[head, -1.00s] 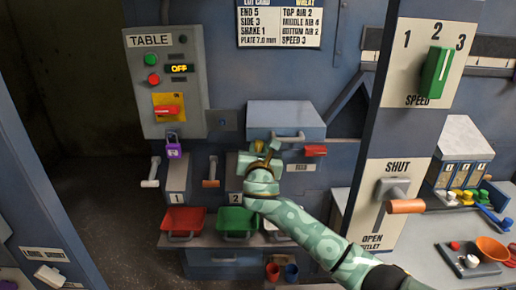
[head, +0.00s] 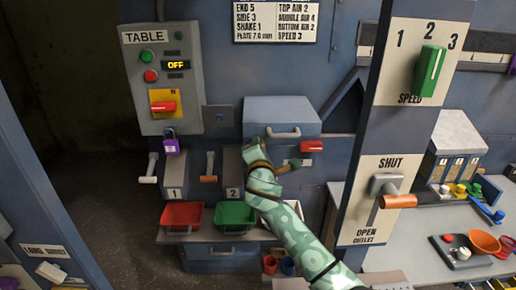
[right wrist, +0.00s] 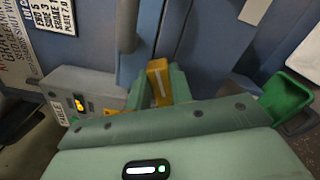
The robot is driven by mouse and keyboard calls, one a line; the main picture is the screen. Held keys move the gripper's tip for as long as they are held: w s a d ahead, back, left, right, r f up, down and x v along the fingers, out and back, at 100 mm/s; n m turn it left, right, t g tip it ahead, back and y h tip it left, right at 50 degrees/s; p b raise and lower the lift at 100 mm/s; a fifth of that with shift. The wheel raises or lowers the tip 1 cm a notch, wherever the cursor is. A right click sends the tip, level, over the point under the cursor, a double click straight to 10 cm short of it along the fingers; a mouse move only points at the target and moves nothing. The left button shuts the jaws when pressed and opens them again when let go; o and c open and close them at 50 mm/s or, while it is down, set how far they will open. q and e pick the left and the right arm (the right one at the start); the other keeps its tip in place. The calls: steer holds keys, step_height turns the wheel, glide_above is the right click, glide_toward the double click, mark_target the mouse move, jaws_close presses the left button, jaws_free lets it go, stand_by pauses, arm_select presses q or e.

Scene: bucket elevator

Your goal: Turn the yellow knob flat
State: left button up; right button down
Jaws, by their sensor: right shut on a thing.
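The yellow knob (right wrist: 157,78), a bar with a pale line along it, shows in the right wrist view between my right gripper's green fingers (right wrist: 158,92). The fingers are shut on it. It stands close to upright in that picture, slightly tilted. In the head view my right gripper (head: 258,154) is in front of the machine, below the grey drawer box, and its wrist hides the knob. My left gripper is not in view.
The TABLE control box (head: 162,75) is up to the left. Red (head: 182,214) and green (head: 235,215) trays sit below my right gripper. The post with the green SPEED knob (head: 430,72) and SHUT/OPEN lever (head: 398,201) stands to the right.

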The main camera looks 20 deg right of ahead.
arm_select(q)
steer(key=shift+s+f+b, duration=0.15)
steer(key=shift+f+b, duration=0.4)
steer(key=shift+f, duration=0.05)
arm_select(e)
steer(key=m, duration=0.2)
steer(key=f+m, duration=0.1)
steer(key=m, duration=0.2)
steer(key=shift+d, duration=0.1)
steer(key=shift+m, duration=0.3)
steer(key=c, duration=1.2)
jaws_free()
steer(key=shift+c, duration=0.2)
steer(key=shift+r, duration=0.1)
